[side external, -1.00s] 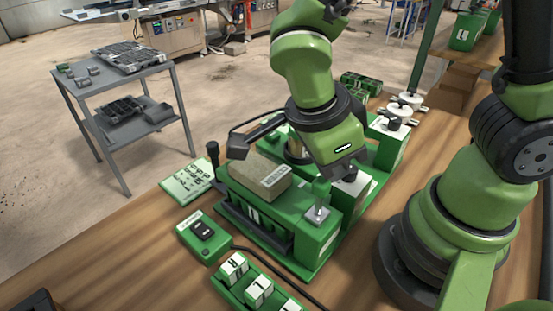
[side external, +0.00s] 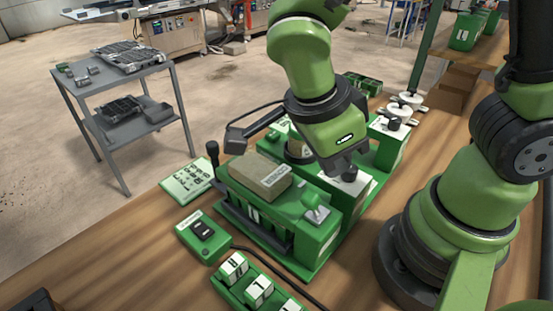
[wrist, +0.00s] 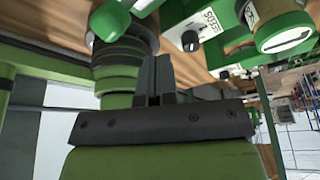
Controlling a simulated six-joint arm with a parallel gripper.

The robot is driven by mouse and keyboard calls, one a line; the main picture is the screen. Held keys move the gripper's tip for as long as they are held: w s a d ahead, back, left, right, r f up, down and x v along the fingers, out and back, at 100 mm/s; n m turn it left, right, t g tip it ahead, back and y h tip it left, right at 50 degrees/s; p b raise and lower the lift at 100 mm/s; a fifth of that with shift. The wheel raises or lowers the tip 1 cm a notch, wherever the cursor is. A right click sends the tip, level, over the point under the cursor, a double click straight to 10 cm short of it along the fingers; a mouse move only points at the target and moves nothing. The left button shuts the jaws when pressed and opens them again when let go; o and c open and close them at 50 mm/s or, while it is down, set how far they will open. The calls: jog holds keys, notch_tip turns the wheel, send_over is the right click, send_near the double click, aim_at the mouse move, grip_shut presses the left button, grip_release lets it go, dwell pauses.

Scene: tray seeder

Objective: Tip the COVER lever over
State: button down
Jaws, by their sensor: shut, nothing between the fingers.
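A short green lever (side external: 313,200) sits on a light plate at the front right corner of the green seeder (side external: 317,243). It leans over to the left; its lettering is not readable here, so I cannot confirm from a label that it is COVER. My gripper (side external: 350,175) is just right of and behind the lever, low over a white-topped block, and looks apart from the lever. In the wrist view my gripper's two dark fingers (wrist: 154,78) are together with nothing between them. A rounded green piece (wrist: 110,21) lies beyond them; I cannot tell if it is the lever.
A brown block (side external: 261,176) lies on top of the seeder. A black-knobbed upright handle (side external: 212,152) stands at its left end. A switch box (side external: 204,235) and a green rack of lettered blocks (side external: 258,289) are in front. Wooden bench shows clear at lower left.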

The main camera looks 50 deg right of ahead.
jog(key=shift+d+r, duration=0.2)
jog(key=shift+r, duration=0.8)
jog(key=shift+d+r, duration=0.2)
jog(key=shift+r, duration=0.8)
jog(key=s+d+r+n+t+y, duration=0.1)
jog(key=r+n+t, duration=0.3)
jog(key=n, duration=0.6)
jog(key=s+d+r+n+t+y, duration=0.1)
jog(key=d+r+n+t+y, duration=0.2)
jog(key=n, duration=0.7)
notch_tip(320, 180, up, 3)
jog(key=shift+s+f+t+y, duration=0.1)
jog(key=shift+s+t+y, duration=0.1)
jog(key=shift+t+y, duration=0.7)
